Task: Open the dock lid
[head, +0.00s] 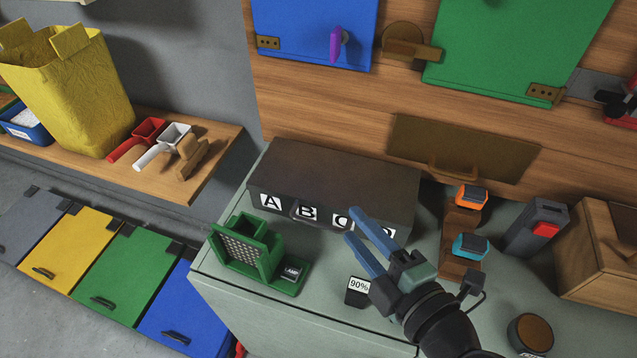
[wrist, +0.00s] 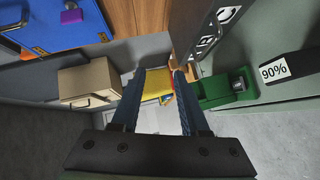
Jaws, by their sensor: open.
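The dock (head: 335,185) is a dark box on the grey-green counter, with labels A, B, C and D along its front. Whether the fingers touch the dock, I cannot tell. In the wrist view, the dock's dark labelled side (wrist: 207,40) is to the right of my open fingers (wrist: 160,72).
A green holder (head: 245,250) stands at the dock's front left. A black block marked 90% (head: 358,290) lies beside my gripper. Orange (head: 471,196) and teal (head: 470,245) topped items, a dark grey device (head: 535,228) and a wooden box (head: 600,250) stand to the right.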

